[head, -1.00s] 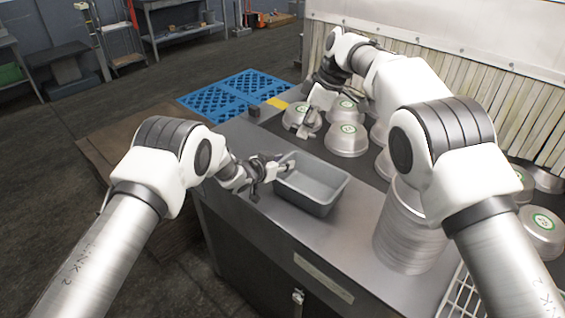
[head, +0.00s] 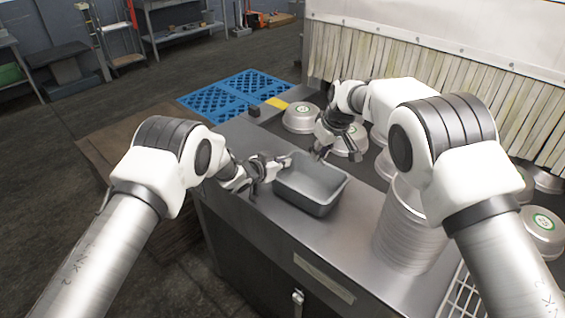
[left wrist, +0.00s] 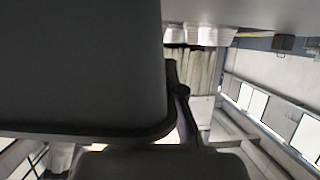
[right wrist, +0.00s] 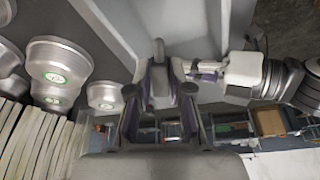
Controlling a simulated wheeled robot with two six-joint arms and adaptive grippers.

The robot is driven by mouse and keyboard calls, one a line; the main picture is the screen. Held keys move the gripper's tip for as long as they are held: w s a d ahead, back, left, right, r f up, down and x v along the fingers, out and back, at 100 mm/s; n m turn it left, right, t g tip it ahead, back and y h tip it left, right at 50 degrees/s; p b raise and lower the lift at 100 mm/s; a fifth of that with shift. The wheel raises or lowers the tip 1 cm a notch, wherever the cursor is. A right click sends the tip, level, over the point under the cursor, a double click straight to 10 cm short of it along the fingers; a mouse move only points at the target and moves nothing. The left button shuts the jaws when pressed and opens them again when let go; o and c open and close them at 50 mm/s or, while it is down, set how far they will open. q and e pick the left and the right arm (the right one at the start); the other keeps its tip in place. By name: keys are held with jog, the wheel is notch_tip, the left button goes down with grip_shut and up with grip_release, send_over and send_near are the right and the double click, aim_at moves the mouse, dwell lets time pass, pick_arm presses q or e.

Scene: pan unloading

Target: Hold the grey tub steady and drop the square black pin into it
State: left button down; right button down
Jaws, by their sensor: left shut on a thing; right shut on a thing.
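The grey tub (head: 312,205) sits on the metal counter, open side up. My left gripper (head: 272,167) is shut on the tub's left rim; the tub's dark wall (left wrist: 80,70) fills the left part of the left wrist view. My right gripper (head: 322,152) is at the tub's far rim, seen from the head, pointing down. In the right wrist view its fingers (right wrist: 160,100) are shut on a small dark piece (right wrist: 158,82), which I take to be the square black pin. The pin is hard to make out in the head view.
Several metal pans (head: 300,118) with green labels stand on the counter behind the tub. A tall pan stack (head: 408,235) stands to its right. A dark block (head: 254,111) and a yellow patch (head: 277,103) are at the counter's far left. The counter front is clear.

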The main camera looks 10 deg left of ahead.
jog(key=shift+s+d+f, duration=0.15)
jog(key=shift+s, duration=0.2)
notch_tip(320, 180, down, 6)
jog(key=shift+w+r, duration=0.1)
jog(key=c, duration=1)
grip_release()
jog(key=shift+r, duration=0.1)
jog(key=v, duration=1.1)
jog(key=shift+r, duration=0.4)
